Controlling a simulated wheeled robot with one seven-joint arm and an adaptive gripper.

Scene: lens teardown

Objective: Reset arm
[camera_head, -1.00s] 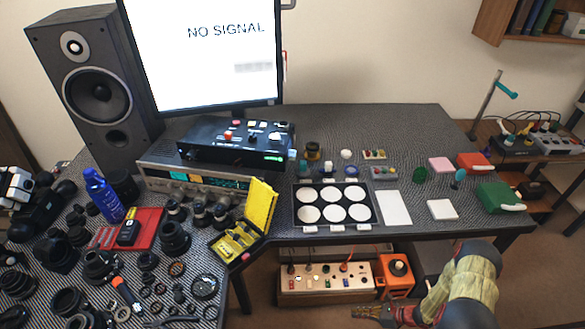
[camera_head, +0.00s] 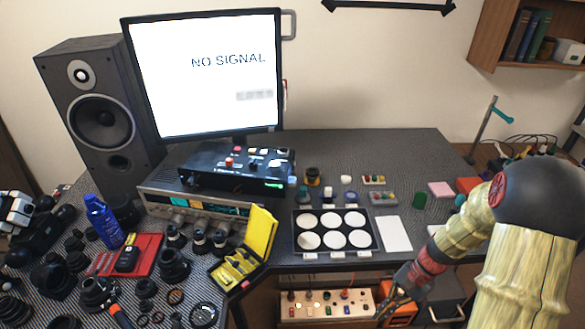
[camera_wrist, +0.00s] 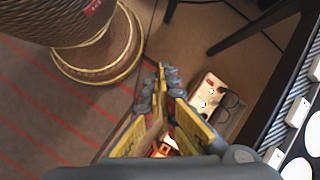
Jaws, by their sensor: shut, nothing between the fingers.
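My gripper (camera_head: 388,306) is in the lower right of the head view, in front of the desk's front edge and below the desk top. My arm comes in from the right, bent at the elbow. In the wrist view my gripper (camera_wrist: 165,80) points down past the desk edge toward the floor. Its yellow-sided fingers come together at the tips, shut with nothing between them.
The desk (camera_head: 350,140) holds a white-disc tray (camera_head: 295,240), a yellow case (camera_head: 262,232), a monitor (camera_head: 205,90) and many lens parts at left. A white power box (camera_head: 325,306) sits under the desk. Carpeted floor (camera_wrist: 60,120) lies below my gripper.

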